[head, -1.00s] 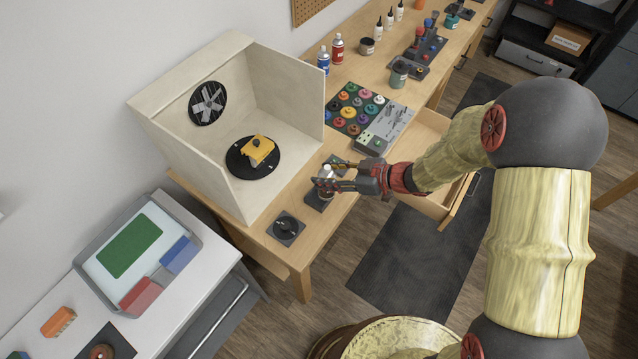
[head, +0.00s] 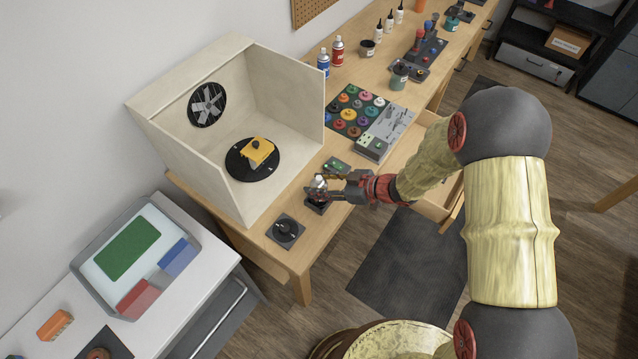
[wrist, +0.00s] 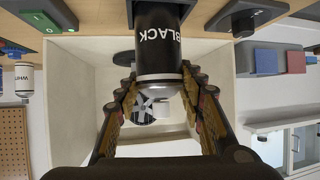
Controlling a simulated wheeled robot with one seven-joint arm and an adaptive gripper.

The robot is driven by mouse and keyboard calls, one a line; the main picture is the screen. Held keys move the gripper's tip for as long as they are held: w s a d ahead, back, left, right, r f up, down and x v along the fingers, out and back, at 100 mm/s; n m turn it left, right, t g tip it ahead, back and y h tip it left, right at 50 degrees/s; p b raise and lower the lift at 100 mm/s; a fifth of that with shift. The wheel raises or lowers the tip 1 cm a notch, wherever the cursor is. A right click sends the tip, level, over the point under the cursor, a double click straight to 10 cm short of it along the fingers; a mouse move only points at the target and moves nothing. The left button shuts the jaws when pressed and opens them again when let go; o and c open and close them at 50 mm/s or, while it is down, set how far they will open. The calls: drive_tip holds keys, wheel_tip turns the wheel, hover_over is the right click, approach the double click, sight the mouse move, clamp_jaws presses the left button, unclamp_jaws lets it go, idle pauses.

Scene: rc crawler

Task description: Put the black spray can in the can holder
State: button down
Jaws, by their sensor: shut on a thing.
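The black spray can (wrist: 158,42) has a silver shoulder, a white nozzle and the word BLACK on its side. My gripper (head: 327,188) is shut on it; in the wrist view the fingers stand on either side of the can. In the head view the white nozzle (head: 318,180) shows at the top and my fingers cover much of the body. A dark square block (head: 317,206), which looks like the can holder, is directly below the can at the table's front edge. I cannot tell whether the can's base is inside it or just above.
A dial on a dark plate (head: 286,230) is to the left, and a green-button box (head: 336,166) is close behind. The open-front spray booth (head: 222,172) holds a turntable with a yellow part. Paint pots (head: 357,111) and red and blue cans (head: 337,51) stand farther back.

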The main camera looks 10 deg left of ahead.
drive_tip(key=c, duration=1.1)
unclamp_jaws()
drive_tip(key=shift+c, duration=0.2)
drive_tip(key=shift+r, duration=0.15)
drive_tip(key=shift+d+r, duration=0.15)
drive_tip(key=shift+d, duration=0.15)
drive_tip(key=p+v, duration=0.1)
drive_tip(key=v, duration=1)
drive_tip(key=shift+d, duration=0.15)
